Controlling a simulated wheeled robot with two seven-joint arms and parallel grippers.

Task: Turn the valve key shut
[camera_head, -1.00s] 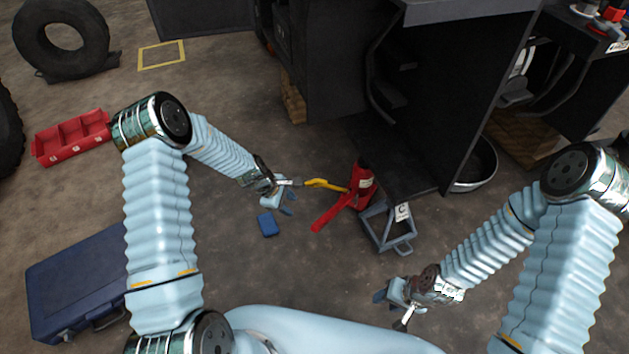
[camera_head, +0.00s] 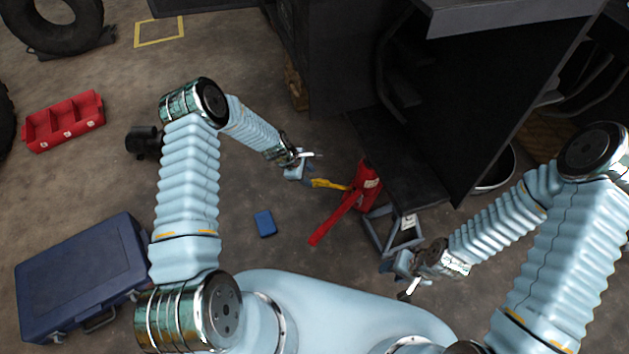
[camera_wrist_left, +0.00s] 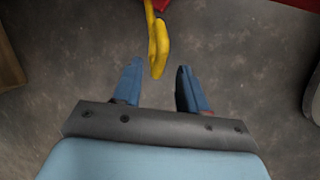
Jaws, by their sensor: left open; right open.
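The valve key is yellow and sticks out to the left of a red jack (camera_head: 366,183); its handle (camera_head: 328,184) shows in the head view. In the left wrist view the yellow key (camera_wrist_left: 158,48) hangs from the top, its rounded end just beyond and between my open fingertips. My left gripper (camera_head: 303,177) is open beside the key's left end, with nothing in it; its blue fingers also show in the left wrist view (camera_wrist_left: 157,80). My right gripper (camera_head: 398,278) is open and empty, low in front of the grey frame.
A long red handle (camera_head: 328,226) slants from the jack toward me. A grey metal stand (camera_head: 398,237) with a tag stands right of it. The dark forklift body (camera_head: 480,100) rises behind. A blue block (camera_head: 265,223) and a blue case (camera_head: 80,275) lie on the floor at left.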

